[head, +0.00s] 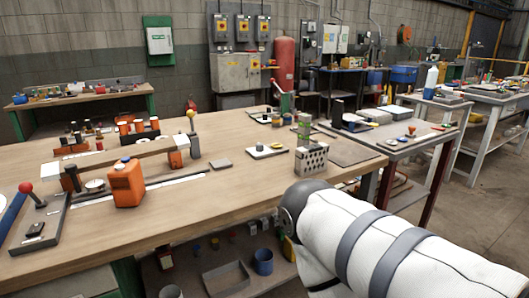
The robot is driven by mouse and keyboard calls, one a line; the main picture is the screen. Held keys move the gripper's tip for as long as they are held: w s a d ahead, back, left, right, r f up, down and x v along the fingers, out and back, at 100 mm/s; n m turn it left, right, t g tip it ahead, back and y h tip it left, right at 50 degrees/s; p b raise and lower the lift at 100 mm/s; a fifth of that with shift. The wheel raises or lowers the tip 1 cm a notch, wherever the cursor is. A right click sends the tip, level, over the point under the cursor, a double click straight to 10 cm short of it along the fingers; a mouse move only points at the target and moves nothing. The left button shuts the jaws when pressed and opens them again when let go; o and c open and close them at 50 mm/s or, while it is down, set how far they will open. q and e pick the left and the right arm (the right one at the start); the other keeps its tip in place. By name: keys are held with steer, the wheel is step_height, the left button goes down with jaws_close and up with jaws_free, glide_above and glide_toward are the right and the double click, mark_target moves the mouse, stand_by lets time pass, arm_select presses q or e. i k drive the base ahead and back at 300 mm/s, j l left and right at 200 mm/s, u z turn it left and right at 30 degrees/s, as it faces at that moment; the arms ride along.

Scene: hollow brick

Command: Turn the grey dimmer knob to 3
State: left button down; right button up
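A small pale plate (266,151) with a dark round knob-like piece (260,147) on it lies on the wooden workbench, right of centre. It may be the dimmer, but its markings are too small to read. A second pale plate (263,118) with dark parts lies farther back. A white round dial-like piece (95,185) sits at the left of the bench. I cannot tell for certain which one is the grey dimmer knob, or its setting. My white right arm comes in from the lower right, in front of the bench's right end. Neither gripper shows.
The wooden workbench (225,205) has a clear front middle. An orange block-like container (127,184), a red-knobbed lever (31,194) and a perforated metal box (311,159) stand on it. A grey side table (410,148) adjoins at the right. A shelf below holds a grey tray (227,279).

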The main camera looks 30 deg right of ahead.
mark_target(260, 147)
steer(key=l, duration=1.4)
steer(key=k+l, duration=0.1)
steer(key=l, duration=1.3)
steer(key=i+u, duration=0.05)
